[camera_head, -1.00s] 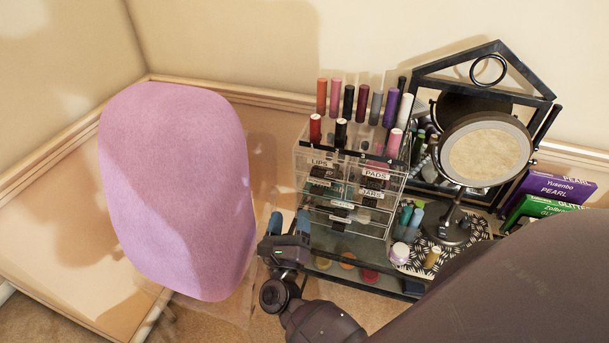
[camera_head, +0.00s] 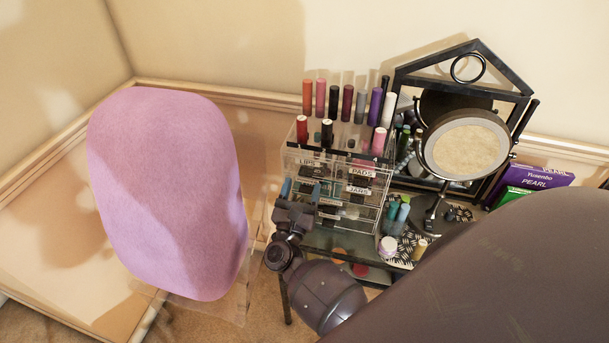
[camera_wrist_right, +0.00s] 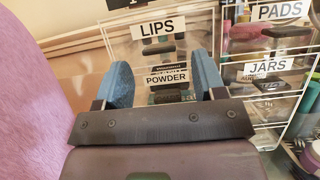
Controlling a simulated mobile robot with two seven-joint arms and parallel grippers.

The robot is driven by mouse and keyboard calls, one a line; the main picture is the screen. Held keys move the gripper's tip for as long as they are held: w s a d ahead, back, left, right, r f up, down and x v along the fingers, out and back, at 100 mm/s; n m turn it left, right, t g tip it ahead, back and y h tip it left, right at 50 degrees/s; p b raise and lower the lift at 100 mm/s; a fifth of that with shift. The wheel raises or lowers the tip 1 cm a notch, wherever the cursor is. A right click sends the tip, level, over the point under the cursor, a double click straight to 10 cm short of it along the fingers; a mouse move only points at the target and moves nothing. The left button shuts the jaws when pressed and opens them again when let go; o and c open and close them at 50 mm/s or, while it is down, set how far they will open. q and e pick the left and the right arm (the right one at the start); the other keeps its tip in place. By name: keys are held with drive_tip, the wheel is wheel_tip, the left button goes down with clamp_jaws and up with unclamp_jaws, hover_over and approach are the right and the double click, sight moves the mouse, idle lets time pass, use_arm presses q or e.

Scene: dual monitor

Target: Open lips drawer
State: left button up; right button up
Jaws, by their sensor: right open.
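The clear makeup organizer (camera_head: 350,216) stands on the dark vanity table, with labelled drawers in two columns. My right gripper (camera_head: 300,190) is in front of the left column, below the LIPS label. In the right wrist view its blue fingertips (camera_wrist_right: 163,80) are spread apart, with the POWDER label showing between them. Nothing is held. My left gripper is not in view.
A pink chair back (camera_head: 168,190) stands close at the left. A round mirror (camera_head: 464,148) stands right of the organizer. Lipsticks (camera_head: 347,102) stand on top of it. A purple box (camera_head: 540,178) is farther right.

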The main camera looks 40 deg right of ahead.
drive_tip(key=shift+x, duration=1)
drive_tip(key=shift+w+d, duration=0.15)
drive_tip(key=shift+w+d+r, duration=0.1)
clamp_jaws()
use_arm(q)
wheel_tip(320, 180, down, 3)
drive_tip(key=b, duration=0.2)
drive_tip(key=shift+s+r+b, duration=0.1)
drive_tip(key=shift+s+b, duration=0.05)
drive_tip(key=shift+b, duration=0.25)
use_arm(e)
drive_tip(key=s+a, duration=0.9)
drive_tip(key=a, duration=0.1)
drive_tip(key=shift+a, duration=0.2)
